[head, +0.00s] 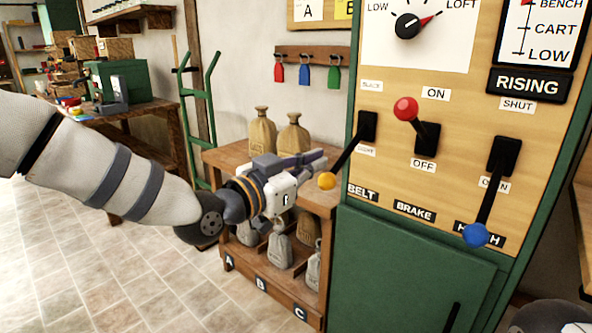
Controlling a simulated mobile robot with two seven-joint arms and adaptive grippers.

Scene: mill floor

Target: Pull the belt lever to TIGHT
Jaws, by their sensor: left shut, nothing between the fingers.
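The belt lever (346,153) is on the left of the wooden control panel, above the BELT label. Its black arm slants down and left from its slot, ending in a yellow knob (327,181). It points down, on the side of the lower label, which reads as TIGHT and is partly covered by the arm; SLACK is above. My left gripper (318,160) is shut and empty, its fingertips just above and left of the yellow knob. I cannot tell whether they touch it. My right gripper's fingers are not in view.
The brake lever with a red knob (405,108) points up at ON. The hatch lever with a blue knob (475,235) hangs down at OPEN. A wooden shelf (222,158) with sacks stands behind my left gripper. The tiled floor (130,270) at left is clear.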

